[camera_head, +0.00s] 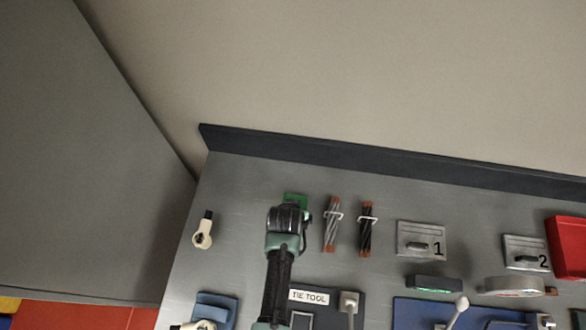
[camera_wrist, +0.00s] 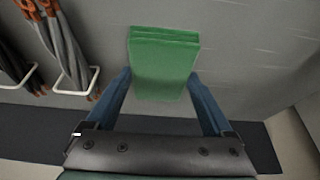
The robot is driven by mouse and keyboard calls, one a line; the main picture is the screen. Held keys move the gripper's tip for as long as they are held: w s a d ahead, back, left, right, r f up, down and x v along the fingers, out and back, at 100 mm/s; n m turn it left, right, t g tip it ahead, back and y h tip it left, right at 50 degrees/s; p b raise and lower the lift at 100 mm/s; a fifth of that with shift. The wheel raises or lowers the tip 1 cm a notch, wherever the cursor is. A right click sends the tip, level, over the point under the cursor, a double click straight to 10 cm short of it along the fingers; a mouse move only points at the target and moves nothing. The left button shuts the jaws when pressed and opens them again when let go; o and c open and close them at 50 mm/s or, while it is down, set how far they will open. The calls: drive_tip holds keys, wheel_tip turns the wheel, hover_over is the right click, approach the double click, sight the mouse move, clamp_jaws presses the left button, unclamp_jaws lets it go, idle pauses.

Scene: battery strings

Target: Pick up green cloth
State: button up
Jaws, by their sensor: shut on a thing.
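The green cloth (camera_wrist: 163,62) is a folded stack in the middle of the wrist view. In the head view only its far part (camera_head: 296,199) shows, with the rest hidden behind my gripper (camera_head: 288,216). In the wrist view the two blue fingers of my gripper (camera_wrist: 160,92) stand on either side of the cloth's near end. The gripper is shut on the cloth. I cannot tell whether the cloth is clear of the grey surface.
Two bundles of cables, one grey (camera_head: 332,225) and one black (camera_head: 366,230), lie just right of my gripper in white holders. A white-and-black tool (camera_head: 203,230) lies to the left. Plate 1 (camera_head: 421,240) and the TIE TOOL holder (camera_head: 325,298) are nearby. A dark raised edge (camera_head: 330,153) runs along the back.

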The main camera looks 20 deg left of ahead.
drive_tip(key=shift+r, duration=0.1)
wheel_tip(320, 180, up, 10)
drive_tip(key=b, duration=0.1)
idle(0.5)
drive_tip(key=o, duration=0.7)
drive_tip(key=c, duration=0.5)
drive_tip(key=shift+c, duration=0.2)
